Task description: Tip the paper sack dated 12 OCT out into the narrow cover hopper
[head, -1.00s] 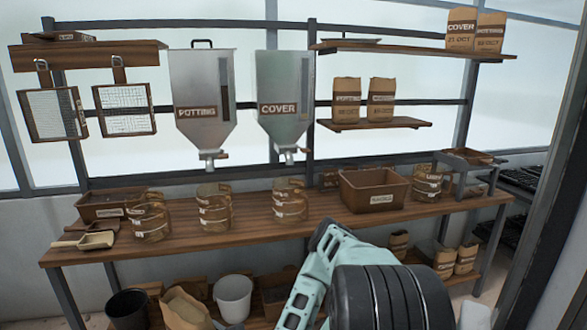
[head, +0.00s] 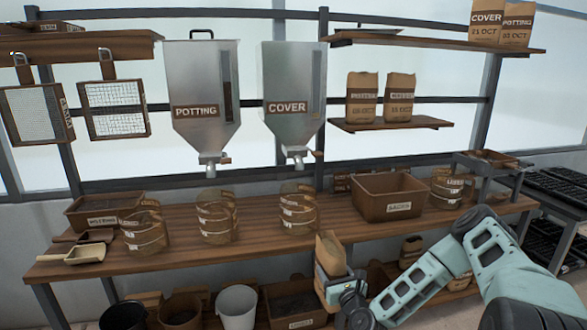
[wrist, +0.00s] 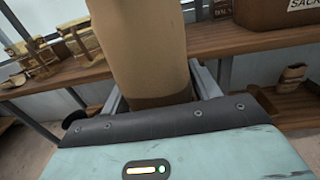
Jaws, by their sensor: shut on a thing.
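My gripper (head: 333,276) is shut on a brown paper sack (head: 330,252), held upright in front of the bench's front edge. In the wrist view the held sack (wrist: 150,50) stands between the two fingers; no date shows on the side I see. The narrow cover hopper (head: 288,90), a grey metal bin labelled COVER with a spout at its bottom, hangs above the bench, up and to the left of my gripper. A COVER sack (head: 486,20) reading what looks like 21 OCT stands on the top right shelf.
The POTTING hopper (head: 202,95) hangs left of the cover hopper. Several ringed jars stand on the bench (head: 270,238) below the hoppers. A brown SACKS bin (head: 388,200) sits behind the held sack. Two sacks stand on the small shelf (head: 395,124). A white bucket (head: 237,305) is below.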

